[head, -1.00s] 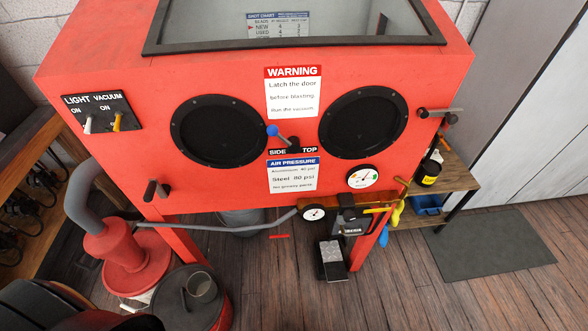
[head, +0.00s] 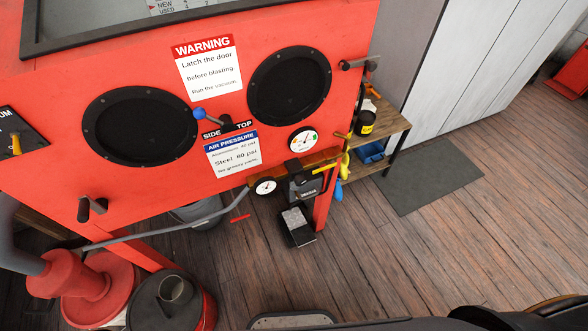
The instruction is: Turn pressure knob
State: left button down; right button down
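A black pressure regulator (head: 304,185) hangs under the front right of the red blast cabinet (head: 130,190). Its dark top, where a knob seems to sit, is too small to make out clearly. A small white dial gauge (head: 264,187) is beside it on the left, and a yellow lever (head: 324,169) on the right. A larger round gauge (head: 302,139) is on the cabinet face above. The air pressure label (head: 232,154) reads Steel 80 psi. Neither gripper shows in the head view; only dark parts of my own body show at the bottom edge.
A black foot pedal (head: 297,227) stands on the floor below the regulator. A wooden shelf (head: 388,132) with a bottle and a blue bin is to the right. A grey mat (head: 430,178) lies beside it. A red-and-black drum (head: 172,300) is at lower left.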

aim_at(300, 179)
jog(key=u, duration=0.5)
jog(key=i+l+u, duration=0.15)
jog(key=l+u, duration=0.6)
jog(key=l, duration=0.3)
jog(key=l+u, duration=0.4)
jog(key=l, duration=0.15)
